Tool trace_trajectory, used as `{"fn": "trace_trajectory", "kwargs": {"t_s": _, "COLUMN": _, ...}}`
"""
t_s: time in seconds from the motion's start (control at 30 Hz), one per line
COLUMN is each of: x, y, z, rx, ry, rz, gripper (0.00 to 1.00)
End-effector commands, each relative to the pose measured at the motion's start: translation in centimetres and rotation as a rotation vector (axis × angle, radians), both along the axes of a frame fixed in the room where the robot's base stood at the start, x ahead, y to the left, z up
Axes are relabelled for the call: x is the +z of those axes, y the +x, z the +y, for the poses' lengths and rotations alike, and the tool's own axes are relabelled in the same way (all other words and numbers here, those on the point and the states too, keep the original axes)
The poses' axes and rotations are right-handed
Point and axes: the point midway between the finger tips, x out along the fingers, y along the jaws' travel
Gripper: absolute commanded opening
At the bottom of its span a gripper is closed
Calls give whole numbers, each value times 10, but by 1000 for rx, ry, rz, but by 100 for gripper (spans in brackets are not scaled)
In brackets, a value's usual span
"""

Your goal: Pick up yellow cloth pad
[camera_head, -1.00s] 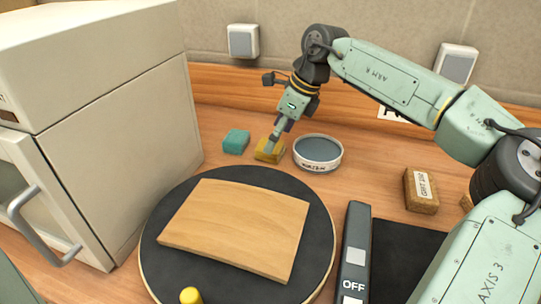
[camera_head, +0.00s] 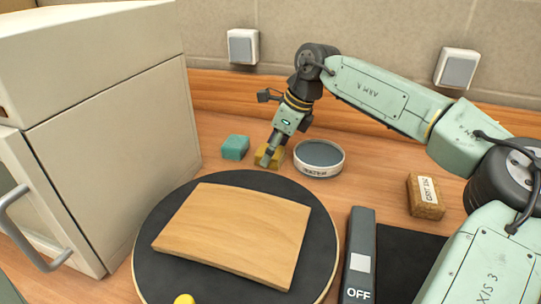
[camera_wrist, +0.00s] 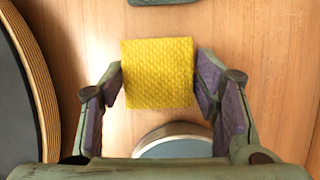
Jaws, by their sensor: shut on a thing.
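The yellow cloth pad (camera_head: 272,158) is on the wooden table, between a teal block and a round dish. In the wrist view the pad (camera_wrist: 157,73) is a textured yellow square between my two fingers. My gripper (camera_head: 267,155) points down at the pad, its fingers on either side. In the wrist view my gripper (camera_wrist: 158,85) is shut on the pad, with the fingers against its left and right edges. Whether the pad is lifted off the table cannot be told.
A teal block (camera_head: 235,147) is left of the pad and a water dish (camera_head: 319,160) right. In front is a round dark turntable (camera_head: 160,275) with a bent wooden board (camera_head: 235,235). A grit block (camera_head: 426,197) stands right. A white cabinet (camera_head: 110,120) is left.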

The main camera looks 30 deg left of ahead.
Motion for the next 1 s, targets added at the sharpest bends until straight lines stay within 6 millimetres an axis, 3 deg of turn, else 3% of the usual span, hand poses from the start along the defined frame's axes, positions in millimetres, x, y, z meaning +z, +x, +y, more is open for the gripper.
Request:
{"fn": "trace_trajectory", "kwargs": {"t_s": 0.4, "x": 6, "y": 0, "z": 0, "rx": 0, "ry": 0, "rz": -1, "gripper": 37}}
{"fn": "trace_trajectory", "kwargs": {"t_s": 0.8, "x": 80, "y": 0, "z": 1, "rx": 0, "ry": 1, "rz": -1, "gripper": 37}}
{"fn": "trace_trajectory", "kwargs": {"t_s": 1.0, "x": 99, "y": 0, "z": 0, "rx": 0, "ry": 0, "rz": 0, "gripper": 37}}
